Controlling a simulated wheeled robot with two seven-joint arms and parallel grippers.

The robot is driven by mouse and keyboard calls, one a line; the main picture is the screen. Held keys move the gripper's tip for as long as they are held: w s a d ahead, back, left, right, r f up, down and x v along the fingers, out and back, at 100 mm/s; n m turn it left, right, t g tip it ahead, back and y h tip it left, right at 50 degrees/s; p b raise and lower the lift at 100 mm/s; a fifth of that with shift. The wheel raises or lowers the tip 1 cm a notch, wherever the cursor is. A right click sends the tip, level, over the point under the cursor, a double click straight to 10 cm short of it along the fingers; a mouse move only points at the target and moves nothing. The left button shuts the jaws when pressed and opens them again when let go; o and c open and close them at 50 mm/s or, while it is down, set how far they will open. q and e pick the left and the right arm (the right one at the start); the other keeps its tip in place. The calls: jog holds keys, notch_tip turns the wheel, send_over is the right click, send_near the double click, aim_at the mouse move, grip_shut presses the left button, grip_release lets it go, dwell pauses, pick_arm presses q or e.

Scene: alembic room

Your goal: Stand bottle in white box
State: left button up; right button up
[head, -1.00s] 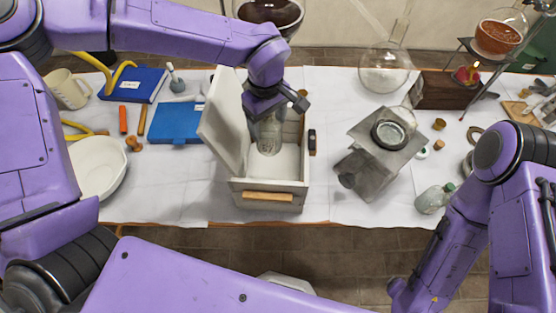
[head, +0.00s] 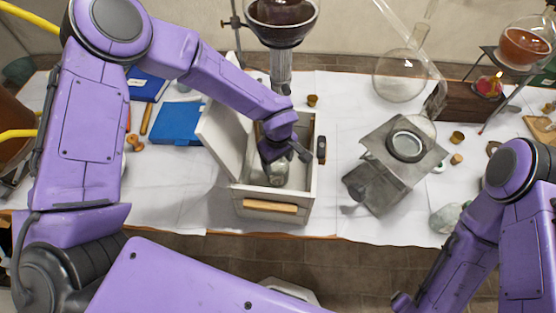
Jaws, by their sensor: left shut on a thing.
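The white box (head: 242,203) stands near the table's front edge, its lid open and leaning out to the left and a wooden handle on its front. My left gripper (head: 284,158) is inside the box opening, shut on the clear glass bottle (head: 279,175). The bottle is inside the box and looks roughly upright. My gripper hides its upper part, and I cannot tell whether its base touches the floor of the box. My right arm is at the lower right, but its gripper is not in view.
A grey metal stand (head: 378,182) is right of the box, with another glass bottle (head: 446,217) farther right. A blue book (head: 177,123) lies to the left. White cloth is clear between box and stand.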

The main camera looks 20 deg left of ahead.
pick_arm(q)
jog(key=shift+f, duration=0.2)
jog(key=o, duration=1.4)
jog(key=shift+f, duration=0.1)
notch_tip(320, 180, up, 12)
jog(key=shift+f+b, duration=0.2)
jog(key=shift+b, duration=0.4)
jog(key=shift+r, duration=0.35)
jog(key=shift+s, duration=0.1)
